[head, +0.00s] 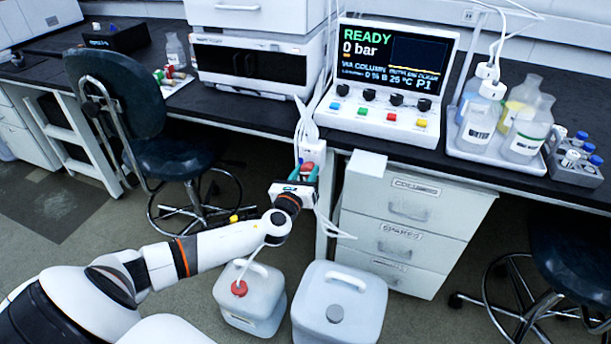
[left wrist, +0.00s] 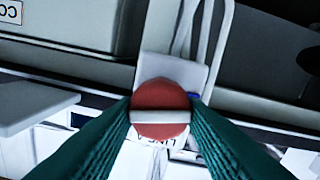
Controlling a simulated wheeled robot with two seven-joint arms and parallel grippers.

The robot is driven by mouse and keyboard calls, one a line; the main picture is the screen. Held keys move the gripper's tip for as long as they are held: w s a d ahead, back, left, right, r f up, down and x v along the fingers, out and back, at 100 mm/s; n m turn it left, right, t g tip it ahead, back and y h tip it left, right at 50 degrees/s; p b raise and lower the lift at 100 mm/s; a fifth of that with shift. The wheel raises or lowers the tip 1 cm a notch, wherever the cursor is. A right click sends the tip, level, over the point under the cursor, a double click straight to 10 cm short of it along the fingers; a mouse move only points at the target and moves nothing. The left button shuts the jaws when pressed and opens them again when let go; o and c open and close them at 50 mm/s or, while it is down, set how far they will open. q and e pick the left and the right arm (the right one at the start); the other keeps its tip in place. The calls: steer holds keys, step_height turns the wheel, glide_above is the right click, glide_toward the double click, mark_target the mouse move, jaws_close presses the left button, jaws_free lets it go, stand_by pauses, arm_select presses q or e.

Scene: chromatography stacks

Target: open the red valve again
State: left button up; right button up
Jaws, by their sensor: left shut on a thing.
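The red valve (left wrist: 160,97) is a round red knob with a pale bar across its face, seen face-on in the left wrist view. The bar lies level in that picture. In the head view the red valve (head: 307,167) is a small red patch at the bench's front edge, partly hidden by my gripper. My left gripper (head: 304,173) has green fingers on both sides of it. In the left wrist view the fingers of my left gripper (left wrist: 160,118) are shut on the knob. My right gripper is in neither view.
White tubes (head: 306,125) run down to the valve. A control panel (head: 385,85) reading READY, 0 bar stands on the bench. A bottle tray (head: 500,150) is right of it. Drawers (head: 410,215) are right of my gripper; two white canisters (head: 340,300) stand below. A chair (head: 125,110) is left.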

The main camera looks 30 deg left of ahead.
arm_select(q)
steer(key=n+b, duration=0.1)
steer(key=n, duration=0.2)
steer(key=n+b, duration=0.1)
steer(key=n, duration=0.2)
steer(key=n+b, duration=0.1)
steer(key=n, duration=0.2)
steer(key=shift+a+f, duration=0.1)
steer(key=shift+f, duration=0.15)
steer(key=n, duration=0.2)
steer(key=shift+n+b, duration=0.35)
steer(key=shift+n, duration=1.75)
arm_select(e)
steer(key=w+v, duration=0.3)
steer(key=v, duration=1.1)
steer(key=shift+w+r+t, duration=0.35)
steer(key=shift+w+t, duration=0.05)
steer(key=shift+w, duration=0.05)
arm_select(q)
steer(key=o, duration=1)
steer(key=shift+s, duration=0.15)
steer(key=shift+p+v, duration=0.4)
steer(key=shift+v, duration=5.5)
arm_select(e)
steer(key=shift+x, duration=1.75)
arm_select(q)
steer(key=shift+a, duration=0.1)
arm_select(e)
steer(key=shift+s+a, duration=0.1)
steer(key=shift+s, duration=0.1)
